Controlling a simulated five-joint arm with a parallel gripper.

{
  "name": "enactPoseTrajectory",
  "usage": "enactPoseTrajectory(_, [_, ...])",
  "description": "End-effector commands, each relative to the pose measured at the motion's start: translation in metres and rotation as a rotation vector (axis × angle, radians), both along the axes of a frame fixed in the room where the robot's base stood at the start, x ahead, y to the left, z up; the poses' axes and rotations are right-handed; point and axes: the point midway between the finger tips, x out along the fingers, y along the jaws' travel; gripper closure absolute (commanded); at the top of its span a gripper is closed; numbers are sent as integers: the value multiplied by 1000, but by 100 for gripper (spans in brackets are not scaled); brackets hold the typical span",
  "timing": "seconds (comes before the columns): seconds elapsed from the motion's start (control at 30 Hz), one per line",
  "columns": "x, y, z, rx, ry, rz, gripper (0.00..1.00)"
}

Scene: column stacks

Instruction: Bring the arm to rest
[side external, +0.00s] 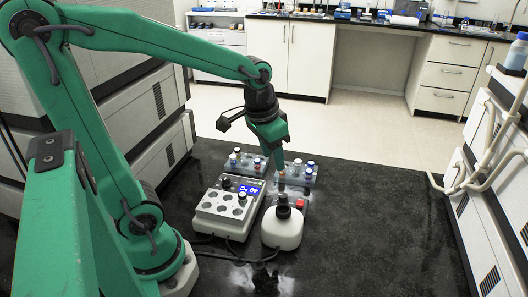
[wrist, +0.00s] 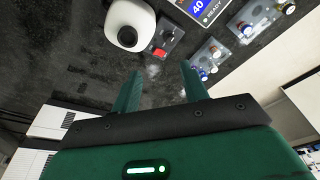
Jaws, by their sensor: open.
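My green arm reaches over the black bench from the left. My gripper (side external: 282,173) points down above the bench, in front of a vial rack and behind the white bottle in the side view. In the wrist view my gripper (wrist: 161,72) shows two green fingers spread apart with nothing between them. The bench surface (wrist: 75,60) shows dark beyond the fingers. In the side view the fingertips are small and partly blend with the racks behind, so their exact height is hard to tell.
A white bottle (side external: 283,229) stands beside a grey heater block (side external: 226,208) with a blue display. A small dark block with a red button (wrist: 160,51) is next to the bottle. Vial racks (side external: 300,174) (side external: 240,163) stand behind. The bench's right side (side external: 390,230) is clear.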

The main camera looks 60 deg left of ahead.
Motion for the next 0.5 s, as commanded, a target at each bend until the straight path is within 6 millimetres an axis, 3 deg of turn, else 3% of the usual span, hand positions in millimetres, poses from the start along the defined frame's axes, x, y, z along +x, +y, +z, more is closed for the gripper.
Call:
enactPoseTrajectory(0.2, [-27,-9,23,-1,-91,0,56])
enactPoseTrajectory(0.5, [-62,-18,42,-11,-207,2,56])
